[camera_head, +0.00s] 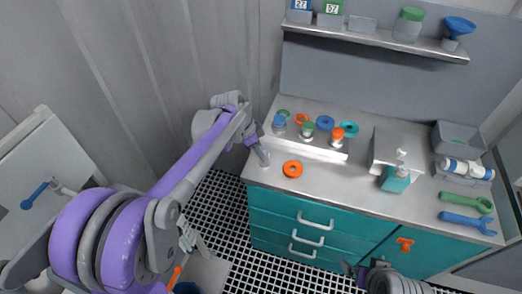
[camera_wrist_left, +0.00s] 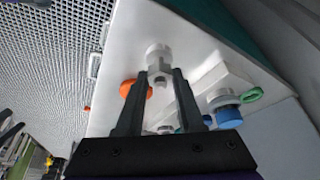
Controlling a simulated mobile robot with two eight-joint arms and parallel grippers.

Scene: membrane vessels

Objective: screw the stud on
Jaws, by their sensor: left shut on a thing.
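My left gripper (camera_head: 262,152) is at the left end of the counter, pointing down. In the left wrist view its two dark fingers (camera_wrist_left: 160,80) are shut on a small grey stud (camera_wrist_left: 160,82). A pale round fitting (camera_wrist_left: 158,54) stands on the counter just beyond the fingertips, in line with the stud. I cannot tell whether the stud touches it or how deep it sits. My right gripper (camera_head: 376,270) shows only in part at the bottom of the head view, in front of the teal cabinet; its fingers are not clear.
An orange ring (camera_head: 292,169) lies on the counter close to the left gripper. A white stepped block (camera_head: 310,143) with several coloured-cap vessels stands behind.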

